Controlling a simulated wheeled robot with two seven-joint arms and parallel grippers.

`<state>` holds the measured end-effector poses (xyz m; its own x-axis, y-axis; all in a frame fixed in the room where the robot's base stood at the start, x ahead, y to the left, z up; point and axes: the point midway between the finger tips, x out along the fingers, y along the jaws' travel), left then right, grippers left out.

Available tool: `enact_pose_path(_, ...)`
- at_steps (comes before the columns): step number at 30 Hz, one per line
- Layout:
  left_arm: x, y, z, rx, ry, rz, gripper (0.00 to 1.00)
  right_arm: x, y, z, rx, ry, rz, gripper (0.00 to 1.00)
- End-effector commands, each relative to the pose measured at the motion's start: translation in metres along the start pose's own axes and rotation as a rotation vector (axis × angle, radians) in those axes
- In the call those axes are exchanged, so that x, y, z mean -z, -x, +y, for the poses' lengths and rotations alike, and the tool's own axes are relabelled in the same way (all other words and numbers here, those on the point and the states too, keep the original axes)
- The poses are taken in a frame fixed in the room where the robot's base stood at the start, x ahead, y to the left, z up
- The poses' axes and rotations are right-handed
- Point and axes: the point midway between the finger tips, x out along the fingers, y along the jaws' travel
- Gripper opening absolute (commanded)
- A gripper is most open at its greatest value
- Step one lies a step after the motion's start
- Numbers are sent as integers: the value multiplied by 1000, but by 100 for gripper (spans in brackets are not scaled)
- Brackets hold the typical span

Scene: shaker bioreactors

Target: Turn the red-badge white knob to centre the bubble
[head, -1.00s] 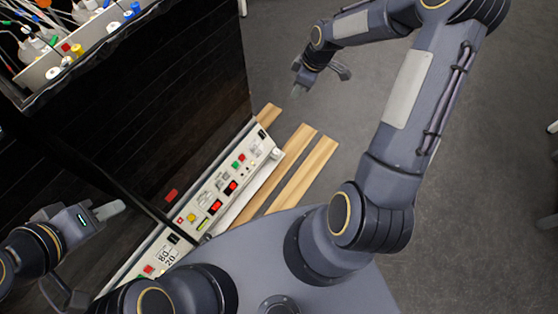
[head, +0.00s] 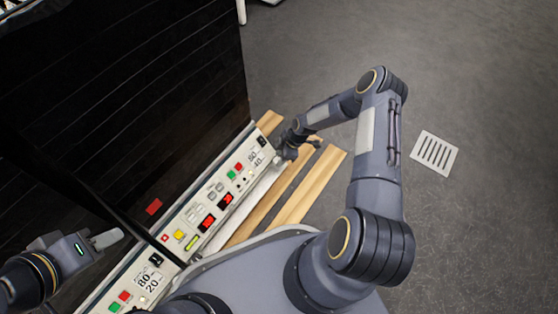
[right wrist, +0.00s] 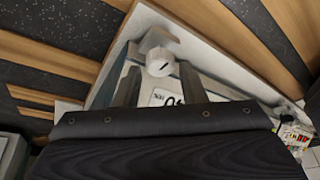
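A white knob (right wrist: 160,62) shows in the right wrist view, just beyond and between the fingertips of my right gripper (right wrist: 158,80). The fingers are apart, with no visible contact on the knob. I cannot make out a red badge on it. In the head view my right gripper (head: 284,151) is at the panel's far right end, and the knob is not clear there. A yellow-green strip (head: 191,243) on the panel may be the level; no bubble can be made out. My left gripper (head: 92,268) is open and empty at the lower left, apart from the panel.
The long white control panel (head: 222,182) carries several buttons and red displays. A black enclosure wall (head: 150,100) with a red patch (head: 153,206) rises behind it. Wooden slats (head: 310,185) lie beside the panel. The floor at right is clear, with a grate (head: 434,153).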

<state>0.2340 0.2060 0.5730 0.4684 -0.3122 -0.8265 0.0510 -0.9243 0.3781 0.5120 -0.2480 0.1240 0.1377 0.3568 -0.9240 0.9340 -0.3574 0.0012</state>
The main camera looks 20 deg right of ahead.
Motion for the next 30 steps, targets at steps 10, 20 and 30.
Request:
enact_pose_path(10, -3, -5, -2, 0, 0, 0, 36, 0, -15, 0, -1, -1, -1, 37)
enact_pose_path(20, -3, -5, -2, 0, 0, 0, 36, 0, -14, 0, -1, -1, 0, 7)
enact_pose_path(30, -2, -5, -2, 0, 0, 0, 36, 0, -14, 0, -19, -43, 0, 6)
